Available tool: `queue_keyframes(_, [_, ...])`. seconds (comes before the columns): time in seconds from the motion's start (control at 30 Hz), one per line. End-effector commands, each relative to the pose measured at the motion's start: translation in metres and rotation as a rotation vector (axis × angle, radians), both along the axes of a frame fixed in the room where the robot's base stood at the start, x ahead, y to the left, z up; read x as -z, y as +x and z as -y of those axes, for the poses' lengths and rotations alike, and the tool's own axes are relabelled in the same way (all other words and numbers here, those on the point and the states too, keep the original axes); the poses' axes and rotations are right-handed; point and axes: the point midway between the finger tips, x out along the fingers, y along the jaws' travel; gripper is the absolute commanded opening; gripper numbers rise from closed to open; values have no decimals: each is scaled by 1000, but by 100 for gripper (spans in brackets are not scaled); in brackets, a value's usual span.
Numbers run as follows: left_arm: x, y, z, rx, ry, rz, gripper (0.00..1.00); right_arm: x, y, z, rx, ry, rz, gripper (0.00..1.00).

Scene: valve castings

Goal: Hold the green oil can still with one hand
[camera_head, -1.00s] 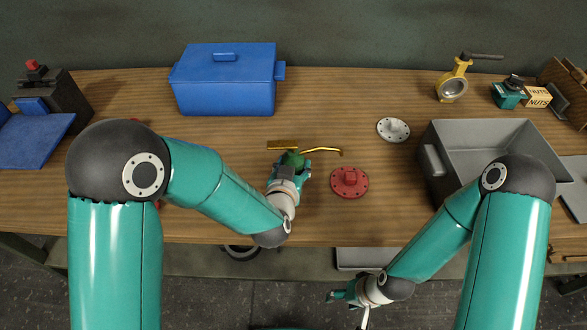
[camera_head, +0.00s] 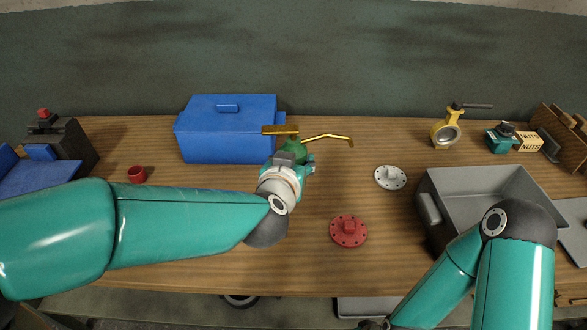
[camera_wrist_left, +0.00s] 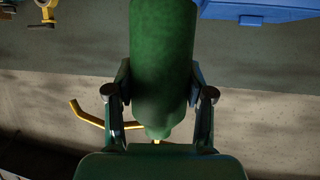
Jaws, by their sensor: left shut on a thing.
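The green oil can (camera_head: 298,144) with a gold spout pointing right and a gold lever at its left is in front of the blue box in the head view. My left gripper (camera_head: 295,160) is shut on it. In the left wrist view the can's green body (camera_wrist_left: 163,60) stands between the two fingers, one on each side. Its narrowing end and gold spout point toward the lower edge there. The can appears held above the bench; its base is hidden. My right forearm shows at lower right, but its gripper is out of frame.
The blue lidded box (camera_head: 226,142) is just behind the can. A red flange (camera_head: 348,231) and a grey flange (camera_head: 390,177) lie to the right. A grey bin (camera_head: 428,215) is farther right. A red cup (camera_head: 137,174) stands at left. Bare bench lies between the flanges.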

Motion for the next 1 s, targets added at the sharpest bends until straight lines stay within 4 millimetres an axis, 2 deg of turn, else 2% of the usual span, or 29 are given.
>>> queue_keyframes(0.37, [-3, 1, 0, -1, -2, 6, 0, 0, 0, 0, 0, 0, 0, 58])
queue_keyframes(1.0, [15, 1, 0, -2, 0, 5, 0, 14, 0, 0, 0, 0, 0, 58])
